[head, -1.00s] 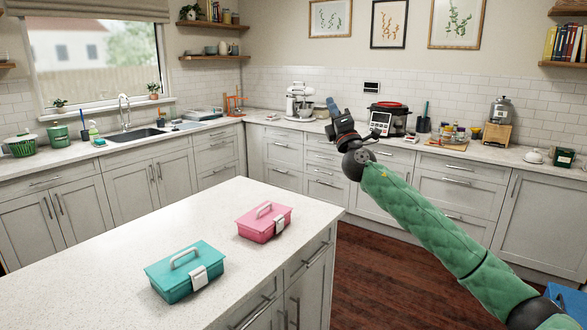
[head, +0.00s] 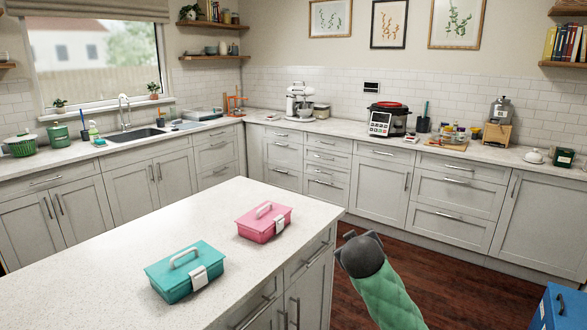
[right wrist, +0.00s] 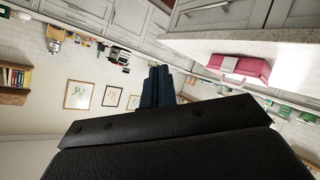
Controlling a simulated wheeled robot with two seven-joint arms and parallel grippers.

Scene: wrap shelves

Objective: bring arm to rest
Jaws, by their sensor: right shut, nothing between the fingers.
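My right arm, in a green quilted sleeve, comes up from the bottom of the head view, right of the island. Its dark wrist end shows there, and the fingers are mostly hidden behind it. In the right wrist view my right gripper (right wrist: 157,72) has its two dark fingers together with nothing between them. It is in free space, apart from the counters and boxes. My left gripper is in neither view.
The pale island (head: 110,245) carries a teal box (head: 186,272) and a pink box (head: 264,222). The pink box also shows in the right wrist view (right wrist: 240,67). Cabinets line the walls. A blue object (head: 558,308) is at lower right. Wooden floor (head: 450,285) lies between.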

